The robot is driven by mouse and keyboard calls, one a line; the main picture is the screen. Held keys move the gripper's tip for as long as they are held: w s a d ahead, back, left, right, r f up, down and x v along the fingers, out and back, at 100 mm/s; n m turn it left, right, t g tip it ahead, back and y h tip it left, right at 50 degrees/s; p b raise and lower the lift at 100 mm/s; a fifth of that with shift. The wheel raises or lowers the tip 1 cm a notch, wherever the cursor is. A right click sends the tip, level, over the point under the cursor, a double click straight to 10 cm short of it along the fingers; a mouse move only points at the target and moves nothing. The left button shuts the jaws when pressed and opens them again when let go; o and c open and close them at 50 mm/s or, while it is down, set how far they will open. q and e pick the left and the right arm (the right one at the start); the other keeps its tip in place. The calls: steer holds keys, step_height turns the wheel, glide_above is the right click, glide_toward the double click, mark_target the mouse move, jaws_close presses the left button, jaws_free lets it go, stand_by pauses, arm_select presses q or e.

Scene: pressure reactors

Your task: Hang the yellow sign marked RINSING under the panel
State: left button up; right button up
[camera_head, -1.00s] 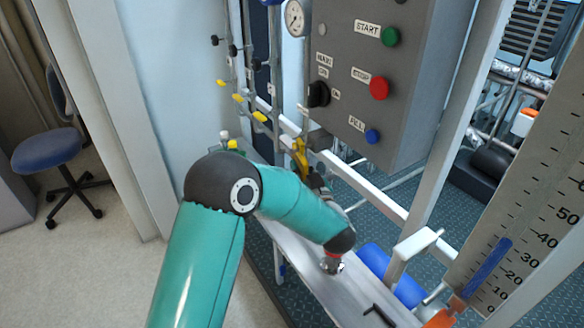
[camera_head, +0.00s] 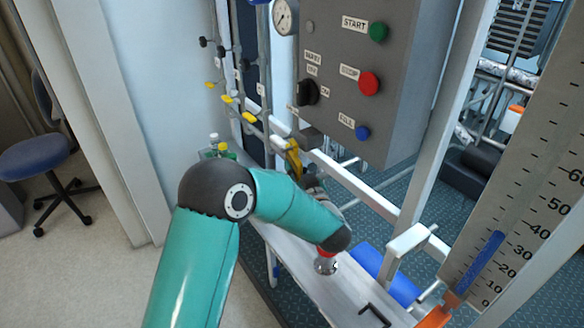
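The grey control panel (camera_head: 350,60) fills the upper middle, with green, red and blue buttons and a black knob. My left arm comes in from the lower left and reaches towards the frame below the panel. My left gripper (camera_head: 309,182) is small and mostly hidden behind my forearm. A yellow piece (camera_head: 293,158), perhaps the sign, shows at the gripper's far end, below the panel's lower left corner. No lettering can be read on it, and whether the fingers close on it cannot be told. My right gripper is out of view.
A white rail (camera_head: 355,187) runs below the panel. A pale shelf (camera_head: 315,285) lies under my forearm, with a black handle (camera_head: 375,313) at its near end. Small bottles (camera_head: 217,146) stand at its far end. A graduated scale (camera_head: 530,170) stands at right.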

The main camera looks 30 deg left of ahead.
arm_select(q)
steer(key=o, duration=0.5)
steer(key=shift+o, duration=0.2)
